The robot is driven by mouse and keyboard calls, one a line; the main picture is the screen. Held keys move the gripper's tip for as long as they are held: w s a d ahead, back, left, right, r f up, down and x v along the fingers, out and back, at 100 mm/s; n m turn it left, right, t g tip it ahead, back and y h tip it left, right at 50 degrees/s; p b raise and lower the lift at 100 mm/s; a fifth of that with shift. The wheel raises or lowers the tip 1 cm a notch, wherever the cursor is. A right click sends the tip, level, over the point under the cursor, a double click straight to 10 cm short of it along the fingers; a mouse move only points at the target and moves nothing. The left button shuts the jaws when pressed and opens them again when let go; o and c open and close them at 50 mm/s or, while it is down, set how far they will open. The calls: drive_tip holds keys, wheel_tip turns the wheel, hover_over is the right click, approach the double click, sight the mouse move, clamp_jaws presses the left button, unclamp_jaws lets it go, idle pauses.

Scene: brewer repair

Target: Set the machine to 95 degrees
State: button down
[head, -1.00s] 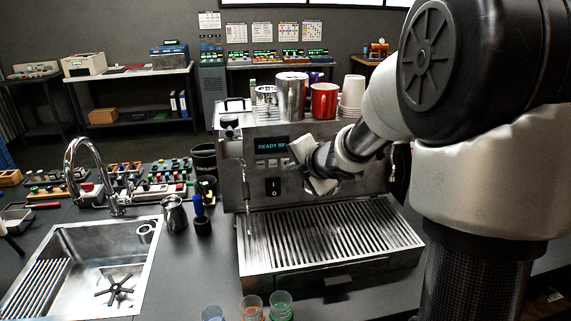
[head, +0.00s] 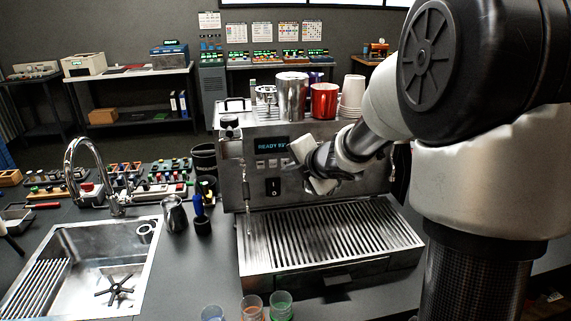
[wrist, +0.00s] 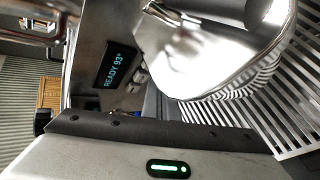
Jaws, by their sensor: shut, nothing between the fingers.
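The steel espresso machine (head: 300,207) stands on the counter. Its small display (head: 271,144) shows blue text that starts with READY. In the wrist view the display (wrist: 115,66) reads READY 93°. A row of small buttons (head: 262,163) sits below the display, and part of it also shows in the wrist view (wrist: 134,84). My gripper (head: 300,158) is shut and empty at the machine's front panel, by the right end of the button row. It hides part of the panel. I cannot tell whether its tip touches a button.
A black rocker switch (head: 273,187) sits below the buttons. The drip tray grille (head: 330,236) juts out under my gripper. A steam wand (head: 245,190) hangs at the left. A milk pitcher (head: 174,214) and a sink (head: 85,265) lie further left. Cups stand on top.

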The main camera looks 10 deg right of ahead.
drive_tip(key=shift+w, duration=0.15)
drive_tip(key=shift+w, duration=0.3)
drive_tip(key=shift+w+d+r+p, duration=0.2)
drive_tip(key=shift+w+p, duration=0.1)
drive_tip(key=shift+w, duration=0.25)
idle(1.2)
drive_tip(key=shift+d, duration=0.1)
drive_tip(key=shift+s+d+f, duration=0.1)
drive_tip(key=shift+s+d, duration=0.05)
drive_tip(key=shift+s, duration=0.3)
drive_tip(key=shift+s+d+f, duration=0.1)
drive_tip(key=shift+s, duration=0.3)
drive_tip(key=shift+s, duration=0.1)
